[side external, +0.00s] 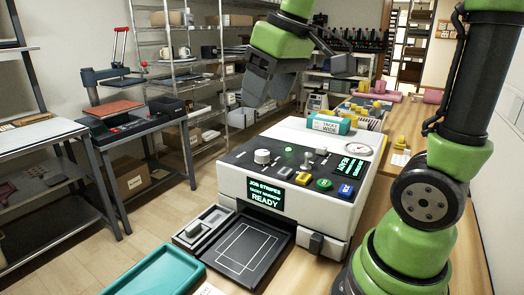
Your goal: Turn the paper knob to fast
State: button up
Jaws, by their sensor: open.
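The press (334,199) is a white box with a dark, sloped control panel on top, standing on the wooden table. A round white knob (262,157) sits at the panel's left. Its markings are too small to read, so I cannot tell its setting or whether it is the paper knob. My gripper (270,88) is dark grey, open and empty. In the picture it appears above the panel's rear left, apart from the knob. A green screen (265,193) on the press front reads "READY".
A small lever (307,159), several coloured buttons (304,179) and a gauge (358,149) share the panel. A teal and white box (330,123) sits at the press's rear. A black tray (240,250) and teal tray (155,276) lie in front. Shelves stand behind left.

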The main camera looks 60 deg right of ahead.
jog(key=w+d+f+n+g, duration=0.1)
jog(key=w+d+f+g, duration=0.15)
jog(key=w+d, duration=0.25)
jog(key=n+g, duration=0.2)
send_over(262, 152)
jog(key=shift+t, duration=0.25)
notch_tip(262, 152, down, 6)
jog(key=shift+f, duration=0.15)
notch_tip(262, 152, down, 9)
jog(key=shift+c, duration=0.2)
jog(key=c, duration=0.9)
